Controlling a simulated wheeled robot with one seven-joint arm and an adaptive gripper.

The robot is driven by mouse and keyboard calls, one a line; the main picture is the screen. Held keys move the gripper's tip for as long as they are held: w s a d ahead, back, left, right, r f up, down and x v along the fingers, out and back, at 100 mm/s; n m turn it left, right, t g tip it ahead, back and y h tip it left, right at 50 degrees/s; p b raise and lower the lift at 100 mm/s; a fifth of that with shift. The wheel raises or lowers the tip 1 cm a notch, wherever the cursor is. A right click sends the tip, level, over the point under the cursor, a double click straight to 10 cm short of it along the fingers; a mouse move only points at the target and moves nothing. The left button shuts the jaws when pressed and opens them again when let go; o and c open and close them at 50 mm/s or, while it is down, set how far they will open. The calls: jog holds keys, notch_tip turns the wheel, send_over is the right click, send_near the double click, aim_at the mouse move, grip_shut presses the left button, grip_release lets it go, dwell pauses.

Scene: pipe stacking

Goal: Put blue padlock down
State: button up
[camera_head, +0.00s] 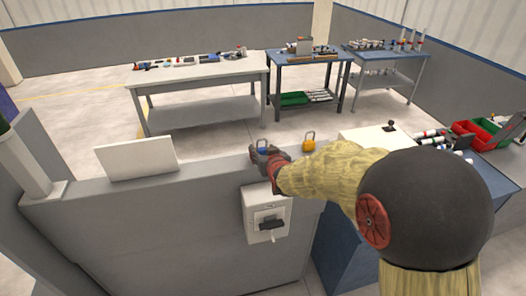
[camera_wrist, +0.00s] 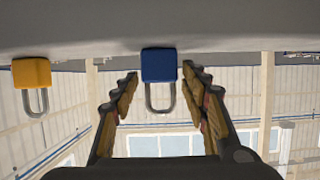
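The blue padlock (camera_wrist: 158,65) shows in the wrist view, which is upside down. Its body touches the grey ledge (camera_wrist: 60,25), and its shackle points away from the ledge. My gripper (camera_wrist: 160,80) is open, with one finger on each side of the padlock and a visible gap on both sides. In the head view my gripper (camera_head: 266,156) is at the top of the grey wall, and the blue padlock (camera_head: 263,149) is partly hidden by it.
A yellow padlock (camera_head: 309,145) stands on the same ledge to the right, and also shows in the wrist view (camera_wrist: 32,73). A white panel (camera_head: 137,159) stands at left. A switch box (camera_head: 266,213) is on the wall below my gripper. Workbenches (camera_head: 200,73) stand behind.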

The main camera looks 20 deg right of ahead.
jog(key=shift+o, duration=0.6)
jog(key=shift+r, duration=0.1)
jog(key=shift+r, duration=0.15)
jog(key=s+r+g, duration=0.3)
jog(key=s+g, duration=0.1)
jog(key=s, duration=1.6)
jog(key=s+r+g, duration=0.3)
jog(key=s+g, duration=0.1)
jog(key=s, duration=1.6)
jog(key=shift+s+r, duration=0.15)
jog(key=shift+s, duration=0.15)
